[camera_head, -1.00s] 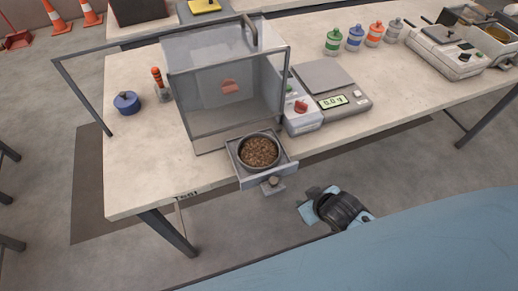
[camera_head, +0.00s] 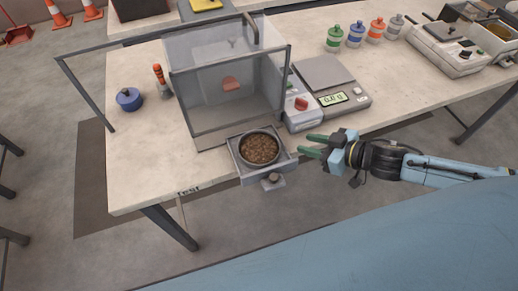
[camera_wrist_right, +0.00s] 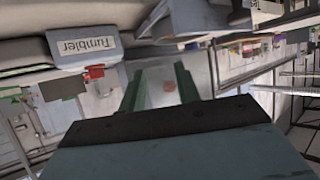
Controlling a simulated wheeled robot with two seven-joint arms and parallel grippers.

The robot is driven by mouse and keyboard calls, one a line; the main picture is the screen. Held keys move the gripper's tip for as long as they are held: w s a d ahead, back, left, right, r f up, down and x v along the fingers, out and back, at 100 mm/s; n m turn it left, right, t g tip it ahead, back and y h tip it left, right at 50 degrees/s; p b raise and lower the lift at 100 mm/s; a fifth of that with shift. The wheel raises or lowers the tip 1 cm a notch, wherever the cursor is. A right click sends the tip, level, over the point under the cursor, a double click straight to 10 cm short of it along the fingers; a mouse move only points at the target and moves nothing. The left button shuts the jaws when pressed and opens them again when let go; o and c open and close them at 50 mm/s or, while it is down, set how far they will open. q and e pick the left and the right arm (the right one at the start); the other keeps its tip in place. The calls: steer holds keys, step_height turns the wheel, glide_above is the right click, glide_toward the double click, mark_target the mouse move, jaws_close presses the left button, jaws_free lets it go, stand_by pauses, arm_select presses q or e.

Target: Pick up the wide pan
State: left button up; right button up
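The wide pan (camera_head: 260,148) is a round, dark-rimmed pan filled with brown pellets. It sits on a grey pull-out tray (camera_head: 248,174) at the front of the clear-walled bagger box (camera_head: 228,95). My right gripper (camera_head: 309,145) is to the right of the pan, apart from it, with its two green fingers spread and pointing left. In the right wrist view the fingers (camera_wrist_right: 162,85) are also apart with nothing between them; the pan cannot be made out there. My left gripper does not show in either view.
A scale (camera_head: 325,80) and a control box with a red knob (camera_head: 300,104) stand right of the clear box. Several colored bottles (camera_head: 355,36) stand behind. A blue lidded pot (camera_head: 129,99) is at the left. The floor in front of the tray is free.

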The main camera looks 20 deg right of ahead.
mark_target(274, 140)
steer(key=x, duration=0.8)
steer(key=shift+w, duration=0.1)
steer(key=shift+d+x, duration=0.15)
steer(key=shift+x, duration=1.1)
steer(key=shift+d+x, duration=0.15)
steer(key=shift+x, duration=1.1)
steer(key=shift+w, duration=0.2)
steer(key=shift+c, duration=0.4)
jaws_close()
